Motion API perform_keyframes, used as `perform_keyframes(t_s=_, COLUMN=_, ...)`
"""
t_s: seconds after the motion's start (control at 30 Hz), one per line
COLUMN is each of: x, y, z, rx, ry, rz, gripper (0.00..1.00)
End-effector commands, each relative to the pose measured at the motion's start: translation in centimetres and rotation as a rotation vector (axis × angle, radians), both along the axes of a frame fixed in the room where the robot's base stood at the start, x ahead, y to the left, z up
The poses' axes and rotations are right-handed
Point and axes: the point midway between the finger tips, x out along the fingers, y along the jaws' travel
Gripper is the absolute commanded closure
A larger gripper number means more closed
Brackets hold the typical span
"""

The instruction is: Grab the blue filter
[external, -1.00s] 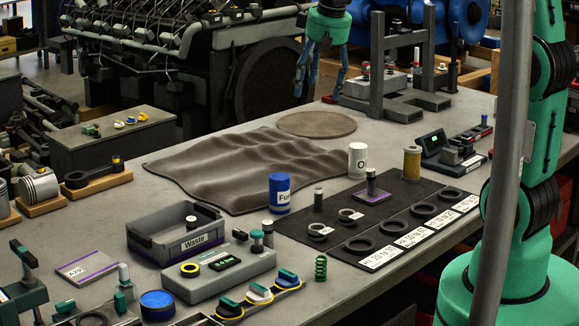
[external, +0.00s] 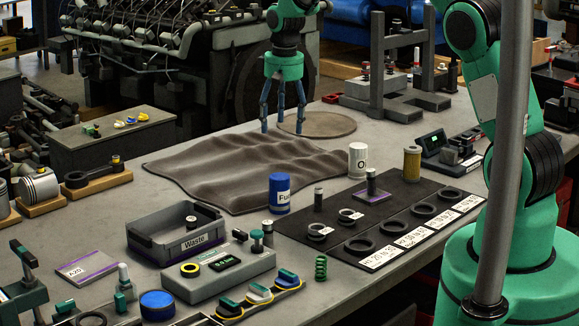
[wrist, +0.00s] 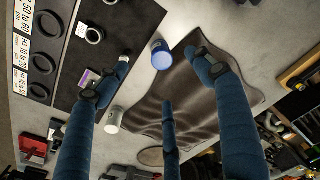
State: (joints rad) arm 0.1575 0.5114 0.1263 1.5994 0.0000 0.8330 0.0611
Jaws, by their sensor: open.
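The blue filter (external: 280,194) is an upright blue can with a white label, standing on the grey bench at the right edge of the dark rumpled mat (external: 228,168). In the wrist view the blue filter (wrist: 161,54) shows its round blue top, beyond and between my spread fingers. My gripper (external: 283,122) has long dark blue fingers and is open and empty. It points down above the far part of the mat, apart from the filter. In the wrist view my gripper (wrist: 166,85) shows three fingers with nothing between them.
A white filter (external: 358,160) and a yellowish filter (external: 412,163) stand near the black mat (external: 345,232) with rings and labels. A waste bin (external: 177,233) stands front left of the blue filter. A grey frame (external: 393,80) stands at the back.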

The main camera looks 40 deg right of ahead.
Motion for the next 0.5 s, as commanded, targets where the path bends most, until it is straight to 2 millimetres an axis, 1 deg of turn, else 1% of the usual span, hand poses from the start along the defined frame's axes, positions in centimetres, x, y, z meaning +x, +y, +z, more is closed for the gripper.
perform_keyframes(t_s=0.03, x=0.6, y=-0.4, z=-1.1, rx=0.002, ry=0.013, rz=-0.006, gripper=0.32)
perform_keyframes(t_s=0.1, x=1.4, y=-0.9, z=-2.7, rx=0.005, ry=0.026, rz=-0.012, gripper=0.32)
perform_keyframes(t_s=0.3, x=3.1, y=-2.1, z=-6.9, rx=0.010, ry=0.054, rz=-0.028, gripper=0.32)
perform_keyframes(t_s=0.4, x=3.6, y=-2.5, z=-8.3, rx=0.011, ry=0.063, rz=-0.033, gripper=0.32)
perform_keyframes(t_s=0.5, x=3.9, y=-2.8, z=-9.1, rx=0.012, ry=0.068, rz=-0.036, gripper=0.32)
